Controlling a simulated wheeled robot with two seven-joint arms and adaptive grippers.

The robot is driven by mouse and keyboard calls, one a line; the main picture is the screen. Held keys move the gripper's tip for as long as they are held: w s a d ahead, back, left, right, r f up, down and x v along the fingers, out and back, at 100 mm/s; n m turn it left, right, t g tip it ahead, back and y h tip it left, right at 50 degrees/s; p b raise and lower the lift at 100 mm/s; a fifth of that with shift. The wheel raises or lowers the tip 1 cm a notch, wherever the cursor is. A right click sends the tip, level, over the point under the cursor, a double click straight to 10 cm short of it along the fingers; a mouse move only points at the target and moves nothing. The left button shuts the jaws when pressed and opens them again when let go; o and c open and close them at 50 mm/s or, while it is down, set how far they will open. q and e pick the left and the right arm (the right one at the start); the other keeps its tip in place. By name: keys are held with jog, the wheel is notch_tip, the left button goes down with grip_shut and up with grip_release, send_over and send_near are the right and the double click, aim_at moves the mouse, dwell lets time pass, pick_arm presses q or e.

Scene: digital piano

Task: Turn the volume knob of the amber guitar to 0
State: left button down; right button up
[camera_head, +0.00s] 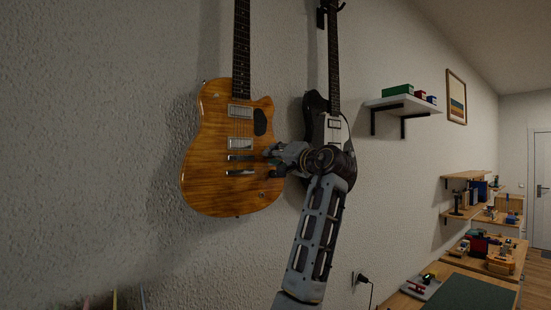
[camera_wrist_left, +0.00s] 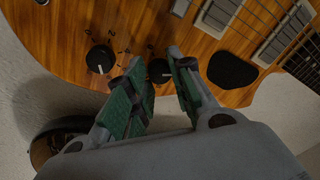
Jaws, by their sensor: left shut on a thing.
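The amber guitar (camera_head: 215,165) hangs on the wall, its body facing me; it fills the top of the left wrist view (camera_wrist_left: 60,30). My left gripper (camera_head: 269,157) is at the right edge of its body. In the left wrist view, the green-padded fingers (camera_wrist_left: 163,84) are shut around a black knob (camera_wrist_left: 160,70) with a white pointer line. A second black knob (camera_wrist_left: 100,58) with pale numbers around it is free, left of the fingers. I cannot read which knob is volume. The held knob's scale is partly hidden. My right gripper is not in view.
A black-and-white guitar (camera_head: 313,105) hangs close to the right, partly behind my left arm. A wall shelf (camera_head: 403,105) with small boxes is farther right. Benches with tools (camera_head: 470,290) stand at lower right. The wall left of the amber guitar is clear.

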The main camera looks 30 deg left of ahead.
pick_arm(q)
jog(key=shift+w+r+n+g+h, duration=0.15)
jog(key=shift+n+g, duration=0.25)
jog(key=shift+n, duration=3.45)
jog(key=shift+s+f+n+g+h, duration=0.15)
jog(key=shift+n+g, duration=0.25)
jog(key=shift+n, duration=3.5)
jog(key=shift+w+r+n+g+h, duration=0.15)
jog(key=shift+n+g, duration=0.25)
jog(key=shift+n, duration=3.45)
jog(key=c, duration=1.2)
grip_release()
jog(key=shift+c, duration=0.2)
jog(key=v, duration=1.2)
